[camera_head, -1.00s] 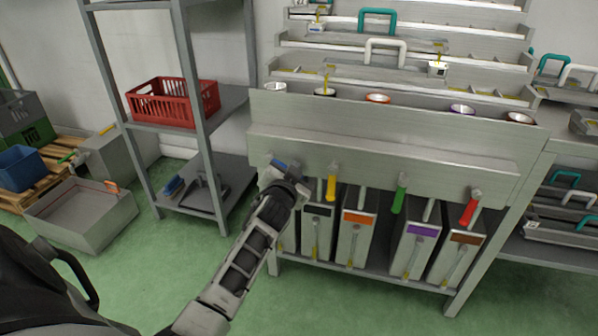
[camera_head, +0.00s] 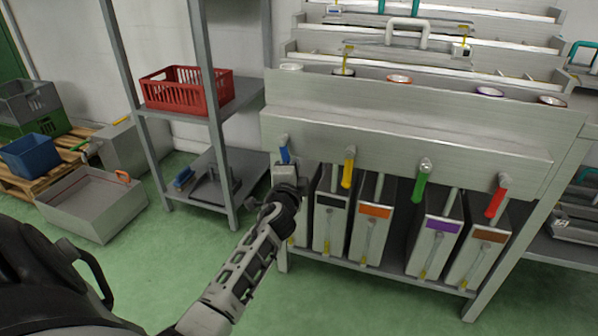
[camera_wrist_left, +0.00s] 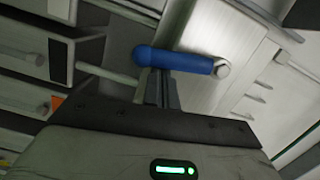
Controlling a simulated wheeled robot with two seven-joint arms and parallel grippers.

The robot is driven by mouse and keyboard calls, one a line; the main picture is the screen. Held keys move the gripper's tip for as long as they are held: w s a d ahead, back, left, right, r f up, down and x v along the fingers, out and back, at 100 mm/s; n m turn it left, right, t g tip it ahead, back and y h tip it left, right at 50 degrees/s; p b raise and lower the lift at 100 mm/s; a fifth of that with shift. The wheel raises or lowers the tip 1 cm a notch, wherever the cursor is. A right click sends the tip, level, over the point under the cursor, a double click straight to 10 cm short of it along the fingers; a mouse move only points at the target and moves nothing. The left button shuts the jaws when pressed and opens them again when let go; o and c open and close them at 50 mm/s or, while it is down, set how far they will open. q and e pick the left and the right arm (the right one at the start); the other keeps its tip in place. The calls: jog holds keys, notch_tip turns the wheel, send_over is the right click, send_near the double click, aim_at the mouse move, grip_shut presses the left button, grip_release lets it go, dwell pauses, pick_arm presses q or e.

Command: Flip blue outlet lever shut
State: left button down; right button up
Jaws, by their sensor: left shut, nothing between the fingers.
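The blue outlet lever (camera_head: 284,152) is at the left end of the steel trough front (camera_head: 400,140), and its handle points down from its pivot. My left gripper (camera_head: 287,168) is just below and in front of it, fingers shut with nothing between them. In the left wrist view the blue lever (camera_wrist_left: 172,60) lies across the picture, its pivot at the right end. The shut fingertips (camera_wrist_left: 160,78) are right at the lever's underside; whether they touch it I cannot tell. My right gripper is not in view.
Yellow (camera_head: 348,167), green (camera_head: 420,182) and red (camera_head: 495,198) levers hang in a row to the right. Several label-marked metal canisters stand below, such as the orange-marked one (camera_head: 372,235). A grey shelf post (camera_head: 212,120) and red crate (camera_head: 172,92) are left.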

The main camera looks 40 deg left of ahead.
pick_arm(q)
jog(key=shift+s+a+f+m+b, duration=0.15)
jog(key=shift+a+m+b, duration=0.15)
jog(key=shift+m, duration=0.2)
jog(key=shift+s+a+f+m+b, duration=0.1)
jog(key=shift+a+f+m+b, duration=0.15)
jog(key=shift+m, duration=0.25)
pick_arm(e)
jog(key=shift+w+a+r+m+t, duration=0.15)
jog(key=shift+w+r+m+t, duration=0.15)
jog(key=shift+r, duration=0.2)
pick_arm(q)
jog(key=shift+a+r, duration=0.1)
